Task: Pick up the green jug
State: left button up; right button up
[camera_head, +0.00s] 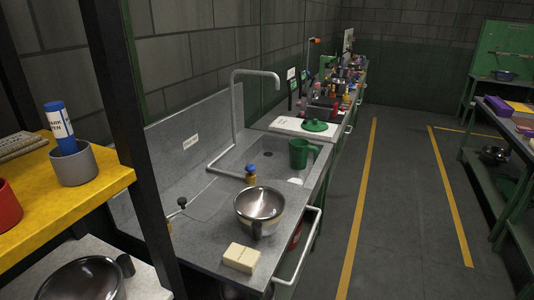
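Neither of my grippers shows in the head view.
A metal bowl (259,208) and a cream block (241,257) stand on the near counter. A tall grey tap (236,115) rises at the back. A yellow shelf (95,200) and dark post (130,130) are at the left. The floor (400,190) to the right is clear.

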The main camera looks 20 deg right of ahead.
aim_at(299, 149)
jog(key=i+l+u, duration=0.15)
jog(key=l, duration=0.2)
jog(key=i+l+u, duration=0.15)
jog(key=l, duration=0.2)
jog(key=i+l+u, duration=0.15)
jog(key=l, duration=0.2)
jog(key=i+l+u, duration=0.15)
jog(key=l, duration=0.25)
jog(key=i+l+u, duration=0.15)
jog(key=l, duration=0.25)
jog(key=k+j, duration=0.05)
